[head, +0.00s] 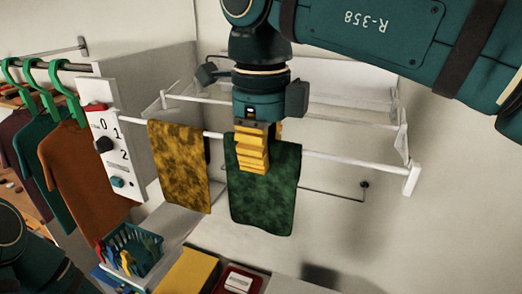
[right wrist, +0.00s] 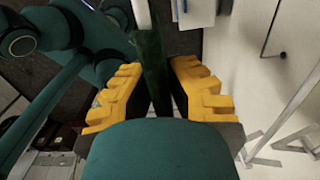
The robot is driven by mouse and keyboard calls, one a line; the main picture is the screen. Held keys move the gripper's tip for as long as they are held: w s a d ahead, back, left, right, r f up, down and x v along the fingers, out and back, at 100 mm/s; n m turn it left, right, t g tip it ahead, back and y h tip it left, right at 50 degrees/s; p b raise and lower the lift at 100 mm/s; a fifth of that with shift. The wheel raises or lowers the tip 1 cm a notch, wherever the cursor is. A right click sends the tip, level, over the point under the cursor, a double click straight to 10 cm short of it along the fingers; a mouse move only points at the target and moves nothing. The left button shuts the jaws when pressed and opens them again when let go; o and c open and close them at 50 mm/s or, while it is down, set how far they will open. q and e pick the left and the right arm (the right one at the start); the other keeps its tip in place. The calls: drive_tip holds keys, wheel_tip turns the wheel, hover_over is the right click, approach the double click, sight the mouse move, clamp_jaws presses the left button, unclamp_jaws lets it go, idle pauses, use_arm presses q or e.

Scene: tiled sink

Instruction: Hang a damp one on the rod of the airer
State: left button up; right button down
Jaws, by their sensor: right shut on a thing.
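The white airer (head: 350,161) is fixed on the wall, its front rod running across the view. A mottled yellow-brown cloth (head: 178,170) hangs over that rod on the left. My right gripper (head: 253,155) points down at the rod, its yellow fingers shut on a dark green mottled cloth (head: 265,205). The green cloth hangs with its top edge about level with the rod; I cannot tell whether it is folded over it. In the right wrist view the green cloth (right wrist: 152,60) shows as a narrow strip between the fingers. My left gripper is out of view.
A white panel (head: 118,160) with a dial stands left of the airer. Shirts (head: 75,170) hang on green hangers further left. Below are a teal basket (head: 150,262) of coloured items, a yellow box (head: 187,272) and a red box (head: 222,284). The rod is free right of the green cloth.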

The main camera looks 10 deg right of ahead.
drive_tip(key=c, duration=1)
unclamp_jaws()
drive_tip(key=shift+c, duration=0.2)
